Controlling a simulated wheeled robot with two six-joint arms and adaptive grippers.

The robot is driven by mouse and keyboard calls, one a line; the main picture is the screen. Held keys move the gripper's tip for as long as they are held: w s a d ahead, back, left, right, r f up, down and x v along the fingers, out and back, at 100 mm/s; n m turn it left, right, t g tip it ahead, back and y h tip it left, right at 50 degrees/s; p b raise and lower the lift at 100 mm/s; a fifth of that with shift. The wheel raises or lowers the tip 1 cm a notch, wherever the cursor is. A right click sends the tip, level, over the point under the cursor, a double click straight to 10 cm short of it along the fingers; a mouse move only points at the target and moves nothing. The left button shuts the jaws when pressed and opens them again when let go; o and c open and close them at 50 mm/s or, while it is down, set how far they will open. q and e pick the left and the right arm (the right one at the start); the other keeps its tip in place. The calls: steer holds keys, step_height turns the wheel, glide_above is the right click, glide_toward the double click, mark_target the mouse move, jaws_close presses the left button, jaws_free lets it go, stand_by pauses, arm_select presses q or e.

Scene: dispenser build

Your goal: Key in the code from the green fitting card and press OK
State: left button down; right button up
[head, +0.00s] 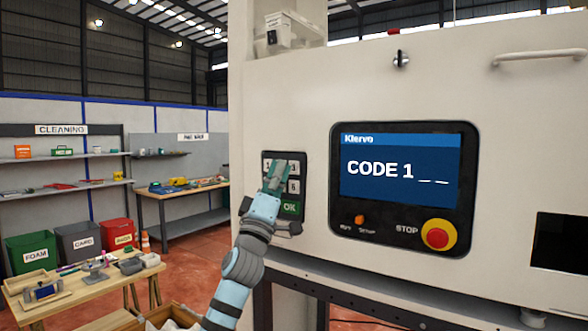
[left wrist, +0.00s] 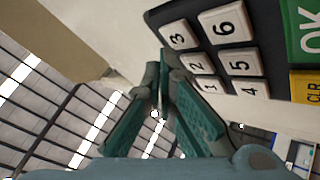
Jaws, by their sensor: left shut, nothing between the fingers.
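The keypad (head: 268,160) is on the pale machine front, partly hidden by my left gripper (head: 275,168). In the left wrist view my left gripper (left wrist: 164,66) is shut and empty, its tips beside the 2 key (left wrist: 194,64) and 3 key (left wrist: 179,36). I cannot tell whether the tips touch a key. The green OK key (head: 290,207) shows below the gripper; it also shows in the left wrist view (left wrist: 308,30), with the yellow CLR key (left wrist: 306,86). The screen (head: 400,175) reads "CODE 1 _ _". I cannot make out a green fitting card. My right gripper is not in view.
A red STOP button (head: 438,235) on a yellow base and an orange knob (head: 359,219) are below the screen. A dark opening (head: 560,243) is at the right. A wooden table (head: 75,298) with small parts and several bins stand at the left.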

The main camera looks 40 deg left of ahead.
arm_select(q)
steer(key=shift+w, duration=0.1)
steer(key=shift+w, duration=0.3)
steer(key=shift+w+b, duration=0.4)
stand_by(0.9)
steer(key=shift+s, duration=0.8)
steer(key=s+b, duration=0.2)
steer(key=s, duration=0.3)
steer(key=shift+d, duration=0.1)
